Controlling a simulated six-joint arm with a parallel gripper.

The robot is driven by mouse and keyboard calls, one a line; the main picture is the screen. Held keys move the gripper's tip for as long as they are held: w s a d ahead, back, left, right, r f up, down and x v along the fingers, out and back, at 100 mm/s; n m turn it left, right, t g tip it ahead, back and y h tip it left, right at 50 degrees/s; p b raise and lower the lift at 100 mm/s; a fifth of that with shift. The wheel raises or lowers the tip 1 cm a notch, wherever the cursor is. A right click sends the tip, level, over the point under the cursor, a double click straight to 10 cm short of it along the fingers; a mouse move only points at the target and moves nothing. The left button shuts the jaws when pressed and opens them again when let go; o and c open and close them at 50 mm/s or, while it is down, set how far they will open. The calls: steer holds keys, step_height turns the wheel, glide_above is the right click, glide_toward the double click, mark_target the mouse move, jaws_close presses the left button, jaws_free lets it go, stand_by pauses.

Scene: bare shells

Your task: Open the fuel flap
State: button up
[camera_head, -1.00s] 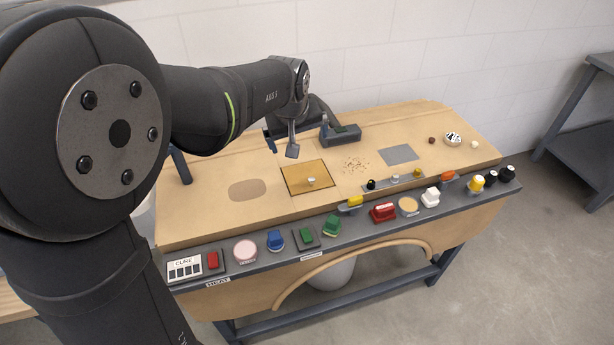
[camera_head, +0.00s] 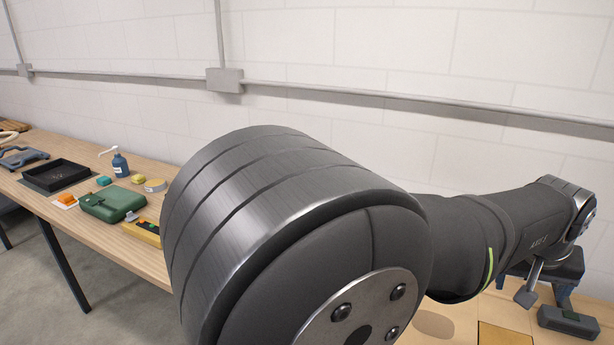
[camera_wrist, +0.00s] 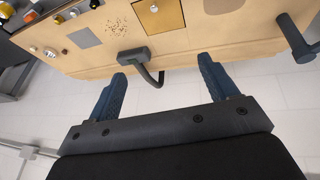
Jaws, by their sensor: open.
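The likely fuel flap is a square yellow panel (camera_wrist: 166,14) set flush in the tan workbench body, at the top of the wrist view. A small pale knob (camera_wrist: 153,8) stands on it, and the panel looks shut. Only a corner of the panel (camera_head: 503,337) shows at the bottom of the head view. In the head view my arm hides much of the bench.
A dark block (camera_wrist: 133,55) with a curved bar lies between the panel and my fingers in the wrist view. A dark post (camera_wrist: 296,38) stands at the right. In the head view, a wooden table (camera_head: 95,238) at left holds a green case (camera_head: 112,204) and a black tray (camera_head: 57,175).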

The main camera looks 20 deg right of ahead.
steer(key=d+f+m, duration=0.1)
steer(key=f, duration=0.2)
steer(key=s+d+f+m, duration=0.1)
steer(key=f, duration=0.3)
steer(key=s+d+f+m, duration=0.1)
steer(key=f+m, duration=0.1)
steer(key=f, duration=0.1)
steer(key=shift+s+d+f+t, duration=0.1)
steer(key=shift+f+t, duration=0.2)
steer(key=c, duration=0.7)
glide_toward(508, 345)
steer(key=f, duration=0.1)
steer(key=s+f, duration=0.1)
steer(key=f, duration=0.1)
steer(key=s+a+f, duration=0.1)
steer(key=shift+f, duration=0.2)
jaws_close()
